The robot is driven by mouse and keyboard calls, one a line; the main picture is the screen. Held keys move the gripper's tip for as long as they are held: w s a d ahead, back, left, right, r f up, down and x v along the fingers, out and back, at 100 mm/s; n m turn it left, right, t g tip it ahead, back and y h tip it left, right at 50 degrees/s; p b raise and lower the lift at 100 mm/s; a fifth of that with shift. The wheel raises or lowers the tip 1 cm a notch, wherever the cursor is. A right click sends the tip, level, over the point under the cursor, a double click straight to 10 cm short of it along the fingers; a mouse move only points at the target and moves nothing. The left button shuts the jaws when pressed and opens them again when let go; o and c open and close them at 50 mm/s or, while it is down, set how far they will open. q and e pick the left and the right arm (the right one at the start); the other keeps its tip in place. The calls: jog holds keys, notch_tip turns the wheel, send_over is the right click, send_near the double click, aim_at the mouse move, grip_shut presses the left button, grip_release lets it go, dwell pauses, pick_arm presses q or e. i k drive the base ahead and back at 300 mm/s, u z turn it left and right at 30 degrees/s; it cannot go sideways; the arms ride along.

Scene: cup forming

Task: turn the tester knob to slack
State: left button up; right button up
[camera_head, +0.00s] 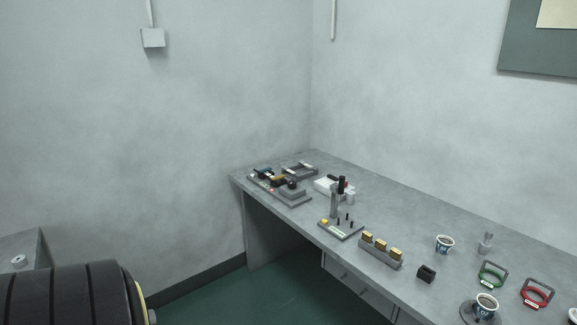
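I cannot tell for certain which device is the tester, and no slack mark is readable at this size. A small stand (341,228) with an upright grey post, a black top, a yellow spot and short black pegs on its base is near the front edge of the grey bench. Behind it to the left is a flat grey fixture (290,196) with dark round, yellow and blue parts. I cannot make out a knob's setting on either. Neither of my grippers is in view.
The bench (420,215) runs along the right wall. Green floor lies in front.

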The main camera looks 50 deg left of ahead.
aim_at(291, 185)
jog(key=z, duration=1.05)
jog(key=k, duration=0.1)
jog(key=u, duration=2.8)
jog(key=i, duration=2.75)
jog(key=z, duration=0.25)
